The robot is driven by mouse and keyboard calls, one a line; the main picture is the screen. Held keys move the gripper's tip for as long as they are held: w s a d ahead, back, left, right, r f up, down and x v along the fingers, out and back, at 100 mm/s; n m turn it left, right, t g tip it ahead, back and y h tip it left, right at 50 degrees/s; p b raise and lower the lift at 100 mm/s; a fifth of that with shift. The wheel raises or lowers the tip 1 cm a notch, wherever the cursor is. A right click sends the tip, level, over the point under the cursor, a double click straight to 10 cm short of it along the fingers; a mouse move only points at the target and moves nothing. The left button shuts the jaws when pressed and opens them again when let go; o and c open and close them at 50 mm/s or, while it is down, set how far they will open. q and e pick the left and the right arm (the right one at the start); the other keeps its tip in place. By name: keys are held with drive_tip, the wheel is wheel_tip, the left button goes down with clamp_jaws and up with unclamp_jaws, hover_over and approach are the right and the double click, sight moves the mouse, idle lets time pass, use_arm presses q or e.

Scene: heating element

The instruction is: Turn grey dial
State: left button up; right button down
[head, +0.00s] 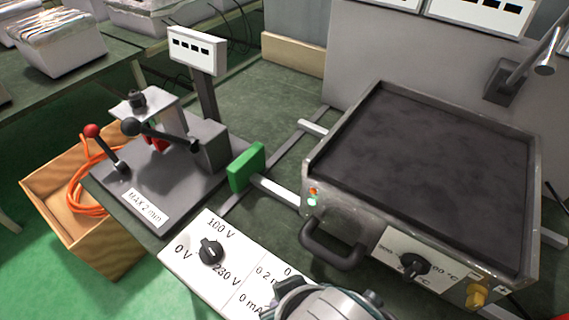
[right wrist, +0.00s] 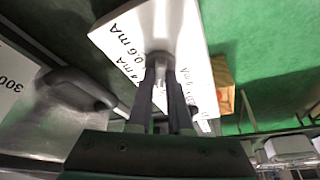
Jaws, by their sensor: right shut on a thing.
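A white panel (head: 245,295) in the head view bears voltage and mA markings. It also shows in the right wrist view (right wrist: 190,25), with "0.6 mA" printed on it. My right gripper (head: 290,292) is over the mA part of this panel. In the right wrist view my right gripper (right wrist: 160,82) is shut on a small grey dial (right wrist: 159,62), its fingers on either side. The head view hides this dial behind my gripper and wrist. A black voltage dial (head: 210,251) sits to the left, clear of the gripper. My left gripper is not in view.
A hot plate (head: 425,165) with a handle (head: 333,247) and a black temperature dial (head: 413,265) stands at right. A green block (head: 246,167) and a lever press (head: 170,150) stand left. A wooden box (head: 60,200) with orange cable is at far left.

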drive_tip(key=c, duration=0.8)
unclamp_jaws()
drive_tip(key=shift+c, duration=0.2)
drive_tip(key=p+v, duration=0.4)
drive_tip(key=v, duration=0.6)
drive_tip(key=shift+d, duration=0.1)
